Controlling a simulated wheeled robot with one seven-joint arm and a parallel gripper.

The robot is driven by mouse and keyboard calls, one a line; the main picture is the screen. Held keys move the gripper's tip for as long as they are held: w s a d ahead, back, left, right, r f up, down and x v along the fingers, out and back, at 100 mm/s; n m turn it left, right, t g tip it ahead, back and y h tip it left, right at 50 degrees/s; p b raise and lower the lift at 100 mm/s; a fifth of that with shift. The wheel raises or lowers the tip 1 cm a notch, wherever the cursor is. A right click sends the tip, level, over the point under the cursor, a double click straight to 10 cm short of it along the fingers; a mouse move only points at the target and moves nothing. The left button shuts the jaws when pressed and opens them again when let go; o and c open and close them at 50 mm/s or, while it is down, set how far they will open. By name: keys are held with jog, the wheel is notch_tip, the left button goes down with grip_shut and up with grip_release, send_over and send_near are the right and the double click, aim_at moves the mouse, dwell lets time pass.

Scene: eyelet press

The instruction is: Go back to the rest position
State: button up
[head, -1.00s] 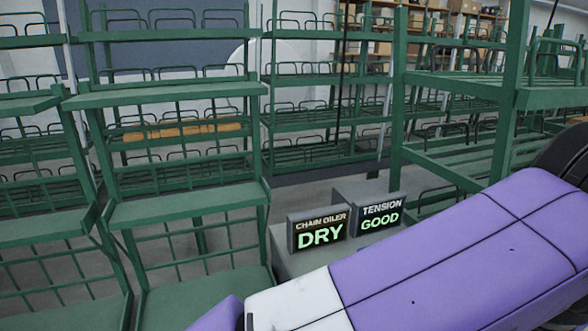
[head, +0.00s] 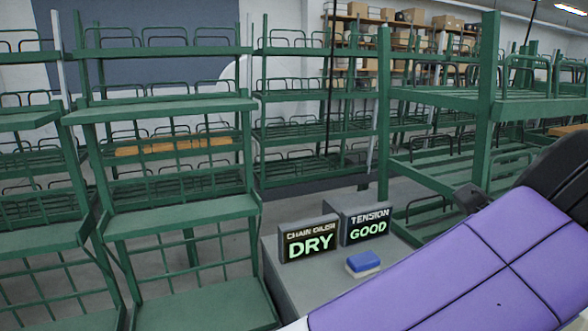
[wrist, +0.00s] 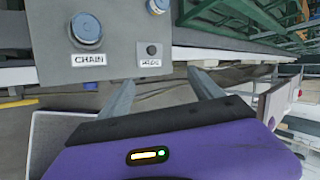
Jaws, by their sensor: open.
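My gripper (wrist: 163,95) shows in the wrist view with its two grey fingers apart and nothing between them. In front of it is a grey panel (wrist: 110,60) with a blue round knob (wrist: 86,28) labelled CHAIN and a small dark button (wrist: 151,50) whose label is hard to read. I cannot tell the exact gap from the fingertips to the panel. In the head view my purple arm crosses the lower right, and my gripper is out of view.
A display reading CHAIN OILER DRY (head: 310,239) and one reading TENSION GOOD (head: 366,225) stand on a grey cabinet (head: 290,290). A blue and cream block (head: 363,263) lies near them. Green racks (head: 170,215) fill the left, and another green rack (head: 485,100) stands right.

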jog(key=w+d+r+n+t+h, duration=0.3)
jog(key=d+r+h, duration=0.25)
jog(key=r, duration=0.25)
notch_tip(320, 180, up, 11)
jog(key=w+a+n+t+h, duration=0.25)
jog(key=n+t+h, duration=0.25)
jog(key=n+t, duration=0.25)
jog(key=s+a+f+n+t+y, duration=0.1)
jog(key=a+f+n+t+y, duration=0.35)
jog(key=a+n+y, duration=0.4)
jog(key=s+a+f+n+t+y, duration=0.1)
jog(key=a+f+n+t+y, duration=0.4)
jog(key=n, duration=0.6)
jog(key=s+a+f+n+g+y, duration=0.2)
jog(key=s+f+n+y, duration=0.3)
jog(key=f, duration=0.5)
jog(key=s+d+f+m+g+h, duration=0.2)
jog(key=s+f+m+g, duration=0.3)
jog(key=s+f, duration=1.8)
jog(key=s+g, duration=0.2)
jog(key=g, duration=0.1)
jog(key=shift+s+d+m+g+h, duration=0.25)
jog(key=shift+d+m+g+h, duration=0.05)
jog(key=shift+m+h, duration=0.1)
